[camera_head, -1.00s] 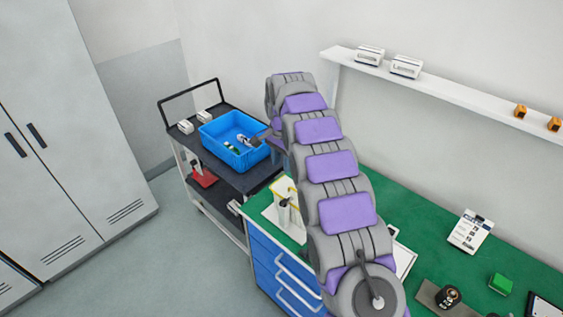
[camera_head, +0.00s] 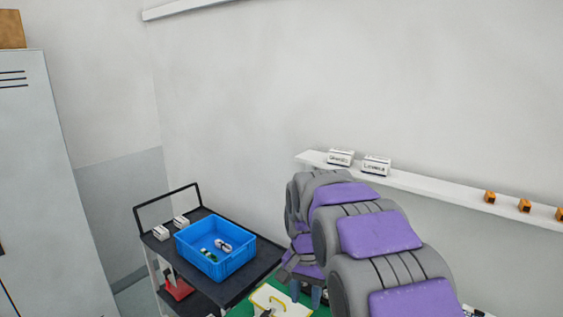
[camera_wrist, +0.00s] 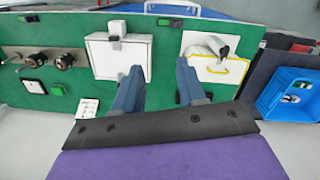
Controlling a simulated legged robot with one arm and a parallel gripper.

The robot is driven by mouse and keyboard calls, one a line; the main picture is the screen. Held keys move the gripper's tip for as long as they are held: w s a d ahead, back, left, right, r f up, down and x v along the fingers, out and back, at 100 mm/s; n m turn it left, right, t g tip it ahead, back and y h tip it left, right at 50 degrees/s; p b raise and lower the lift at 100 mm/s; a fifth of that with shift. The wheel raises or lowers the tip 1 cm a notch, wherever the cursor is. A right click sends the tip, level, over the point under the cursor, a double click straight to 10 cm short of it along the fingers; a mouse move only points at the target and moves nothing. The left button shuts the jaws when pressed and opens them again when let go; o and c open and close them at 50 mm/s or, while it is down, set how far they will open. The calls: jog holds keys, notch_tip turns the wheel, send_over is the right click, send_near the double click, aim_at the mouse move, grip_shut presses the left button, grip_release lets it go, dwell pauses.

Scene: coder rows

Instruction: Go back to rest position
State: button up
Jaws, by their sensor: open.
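My gripper (camera_wrist: 160,85) is open and empty in the wrist view, its two blue-grey fingers spread above the green bench (camera_wrist: 160,60). In the head view my gripper (camera_head: 307,293) hangs below my grey and purple arm, to the right of the cart and over the near end of the bench. Part of the gripper is hidden by my arm there. The blue bin (camera_head: 216,263) stands on the cart, apart from my gripper, with a few small items in it. The bin (camera_wrist: 265,100) also shows at the right edge of the wrist view.
The dark-topped cart (camera_head: 262,262) carries small white boxes (camera_head: 161,232) beside the bin. A wall shelf (camera_head: 430,189) is behind my arm. A locker (camera_head: 50,180) stands left.

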jog(key=s+d+f+n+b, duration=0.1)
jog(key=s+d+f, duration=0.1)
jog(key=s, duration=0.9)
jog(key=s+d+f+n+b, duration=0.2)
jog(key=s+d+f, duration=0.1)
jog(key=s, duration=0.9)
jog(key=s+d+f+n+g+b, duration=0.1)
jog(key=s+d+f, duration=0.1)
jog(key=s, duration=0.9)
jog(key=shift+s+d+f+n, duration=0.25)
jog(key=shift+d+f+n, duration=0.15)
jog(key=shift+d, duration=0.3)
jog(key=shift+d, duration=0.15)
